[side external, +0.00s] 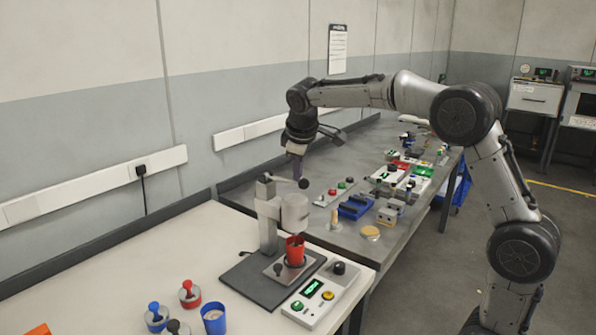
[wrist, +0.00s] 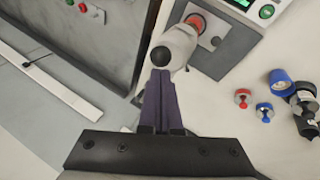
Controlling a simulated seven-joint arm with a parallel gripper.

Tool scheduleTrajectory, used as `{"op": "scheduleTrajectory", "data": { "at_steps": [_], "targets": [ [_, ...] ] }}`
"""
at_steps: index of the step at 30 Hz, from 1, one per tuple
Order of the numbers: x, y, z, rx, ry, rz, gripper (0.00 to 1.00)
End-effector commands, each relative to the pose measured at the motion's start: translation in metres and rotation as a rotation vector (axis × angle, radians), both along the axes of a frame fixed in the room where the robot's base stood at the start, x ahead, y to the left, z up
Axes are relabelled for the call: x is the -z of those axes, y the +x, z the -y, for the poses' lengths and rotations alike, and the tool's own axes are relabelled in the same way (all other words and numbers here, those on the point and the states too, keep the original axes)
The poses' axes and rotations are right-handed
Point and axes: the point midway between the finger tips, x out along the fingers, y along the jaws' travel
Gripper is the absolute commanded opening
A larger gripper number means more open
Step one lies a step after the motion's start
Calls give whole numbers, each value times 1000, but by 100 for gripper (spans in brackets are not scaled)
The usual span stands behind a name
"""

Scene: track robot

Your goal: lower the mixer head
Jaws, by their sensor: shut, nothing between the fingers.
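The mixer stands on a dark base plate (side external: 258,284), with a grey column (side external: 268,228) and a light grey head (side external: 295,212). A lever with a black ball knob (side external: 303,183) sticks up beside the head. A red cup (side external: 295,250) stands below the head. My gripper (side external: 298,178) is shut and empty, pointing down just above the knob. In the wrist view, the shut purple fingers (wrist: 160,72) end right at the black knob (wrist: 161,56), with the head (wrist: 180,42) and red cup (wrist: 196,20) beyond. I cannot tell whether the fingertips touch the knob.
A control box (side external: 320,294) with a green display stands right of the mixer. A blue cup (side external: 214,318) and red and blue knobbed pieces (side external: 189,294) stand at the front left. The grey bench (side external: 345,235) behind holds several small objects. The wall is close on the left.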

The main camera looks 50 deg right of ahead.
Motion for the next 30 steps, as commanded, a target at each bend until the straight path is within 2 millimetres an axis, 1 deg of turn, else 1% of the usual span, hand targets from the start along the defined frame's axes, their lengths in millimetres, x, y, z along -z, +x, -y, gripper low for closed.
{"op": "scheduleTrajectory", "data": {
  "at_steps": [8, 10, 15, 19, 30],
  "targets": [
    [0, 0, 0, 0, 0, 0, 0],
    [4, -2, 0, -1, 0, 0, 0],
    [28, -10, 0, 0, -1, -5, 0],
    [42, -13, 0, 0, 0, -2, 0],
    [44, -13, 0, 1, 0, -2, 0]
  ]
}}
